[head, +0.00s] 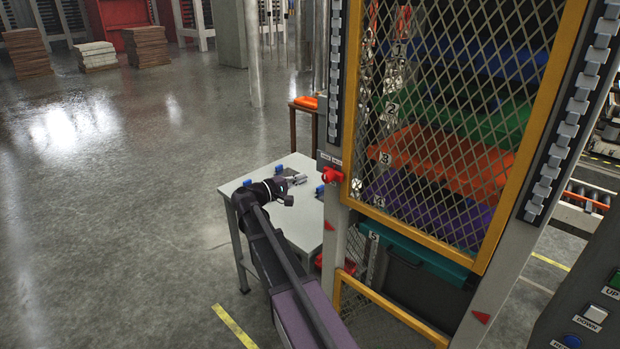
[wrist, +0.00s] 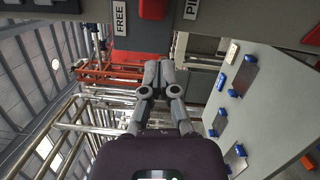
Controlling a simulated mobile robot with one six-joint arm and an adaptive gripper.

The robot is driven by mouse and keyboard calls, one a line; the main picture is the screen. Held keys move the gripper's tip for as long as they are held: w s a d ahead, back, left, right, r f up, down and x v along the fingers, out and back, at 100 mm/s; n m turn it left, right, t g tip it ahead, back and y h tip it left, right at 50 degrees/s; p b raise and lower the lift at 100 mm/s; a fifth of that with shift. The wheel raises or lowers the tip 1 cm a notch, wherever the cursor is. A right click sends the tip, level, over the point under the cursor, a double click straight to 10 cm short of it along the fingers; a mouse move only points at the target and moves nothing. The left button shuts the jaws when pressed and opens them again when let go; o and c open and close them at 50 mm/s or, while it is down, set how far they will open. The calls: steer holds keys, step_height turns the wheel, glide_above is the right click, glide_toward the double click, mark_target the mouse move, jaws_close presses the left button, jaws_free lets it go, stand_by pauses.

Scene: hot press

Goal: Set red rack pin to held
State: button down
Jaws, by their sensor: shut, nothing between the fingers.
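The red rack pin (head: 332,175) sticks out from the grey front post of the press, just under a small label plate. In the wrist view a red block (wrist: 152,9), apparently the same pin, is cut off by the top edge, between a "FREE" label (wrist: 119,16) and a partly visible "PI" label (wrist: 190,10). My gripper (head: 299,179) is to the left of the pin, apart from it, above the white table. In the wrist view my gripper (wrist: 158,66) has its fingers together with nothing between them. No "held" label is readable.
A white table (head: 220,188) with blue-cornered plates stands beside the press. The yellow-framed mesh door (head: 352,110) covers coloured racks to the right. An orange item lies on a wooden stand (head: 306,128) behind. Open floor lies to the left.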

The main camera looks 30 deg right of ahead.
steer(key=s+a, duration=0.1)
steer(key=a, duration=0.6)
steer(key=shift+f, duration=0.15)
stand_by(0.3)
steer(key=s+a+f+m+g+y+b, duration=0.1)
steer(key=s+f+m+g+y+b, duration=0.1)
steer(key=s+f+y, duration=0.85)
steer(key=s+a+f+m+y, duration=0.1)
steer(key=s+a+f+y, duration=0.6)
steer(key=s+a+f, duration=0.4)
steer(key=shift+s+a+f+g+y+b, duration=0.25)
steer(key=shift+s+g+y+b, duration=0.1)
steer(key=shift+b, duration=0.1)
